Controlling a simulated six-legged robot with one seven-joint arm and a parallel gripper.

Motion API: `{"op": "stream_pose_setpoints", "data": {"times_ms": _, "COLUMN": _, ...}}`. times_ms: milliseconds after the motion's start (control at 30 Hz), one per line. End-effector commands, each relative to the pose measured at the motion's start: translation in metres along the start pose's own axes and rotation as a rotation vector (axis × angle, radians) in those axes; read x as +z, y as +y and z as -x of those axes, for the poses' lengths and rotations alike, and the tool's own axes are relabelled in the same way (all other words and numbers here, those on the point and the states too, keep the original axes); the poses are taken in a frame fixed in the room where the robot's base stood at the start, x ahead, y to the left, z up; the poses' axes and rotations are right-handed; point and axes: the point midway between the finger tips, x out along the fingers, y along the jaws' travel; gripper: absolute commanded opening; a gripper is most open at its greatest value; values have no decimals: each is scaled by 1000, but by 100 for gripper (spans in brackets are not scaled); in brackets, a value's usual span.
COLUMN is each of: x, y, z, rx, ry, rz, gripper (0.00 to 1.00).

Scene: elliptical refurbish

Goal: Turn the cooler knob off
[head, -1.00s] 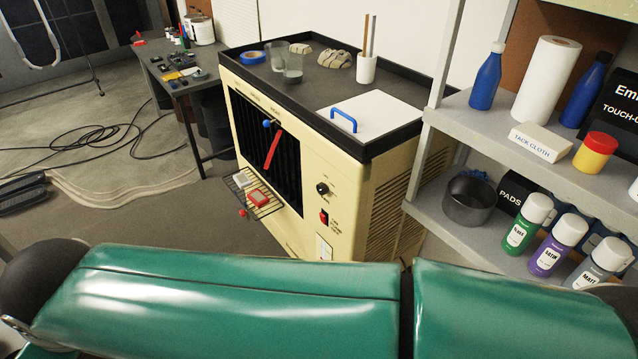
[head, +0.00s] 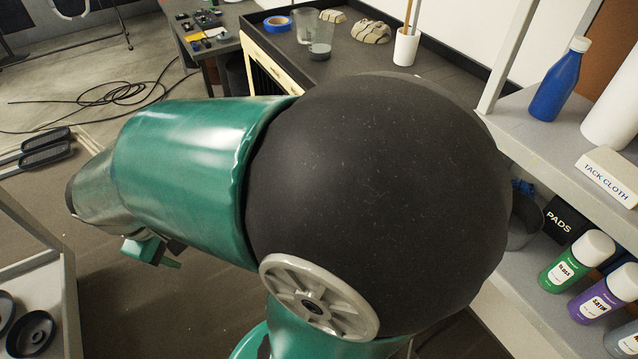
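The cream cooler (head: 268,76) stands behind my arm. Only its dark top tray and a strip of its upper front edge show. Its front panel and the cooler knob are hidden behind my green arm and its large black joint. A small green part low at the left of the arm looks like my gripper (head: 152,252). It is in front of and to the left of the cooler, over the floor and apart from the cooler. Its fingers are too small and too covered to tell open from shut.
Blue tape (head: 278,23), clear cups and a white pot (head: 406,47) stand on the cooler top. Shelves with a blue bottle (head: 559,85) and spray cans (head: 577,260) are close at the right. A grey rack (head: 40,270) is at the lower left. A cable (head: 110,93) lies on the floor.

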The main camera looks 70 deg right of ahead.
Motion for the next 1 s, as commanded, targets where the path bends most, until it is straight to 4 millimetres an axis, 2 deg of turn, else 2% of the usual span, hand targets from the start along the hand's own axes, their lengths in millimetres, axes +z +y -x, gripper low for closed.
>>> {"op": "stream_pose_setpoints", "data": {"times_ms": 100, "x": 2, "y": 11, "z": -24, "rx": 44, "ry": -103, "rz": 24, "gripper": 59}}
{"op": "stream_pose_setpoints", "data": {"times_ms": 467, "x": 16, "y": 50, "z": -86, "rx": 182, "ry": -393, "rz": 116, "gripper": 59}}
{"op": "stream_pose_setpoints", "data": {"times_ms": 1000, "x": 54, "y": 121, "z": -171, "rx": 379, "ry": -818, "rz": 320, "gripper": 59}}
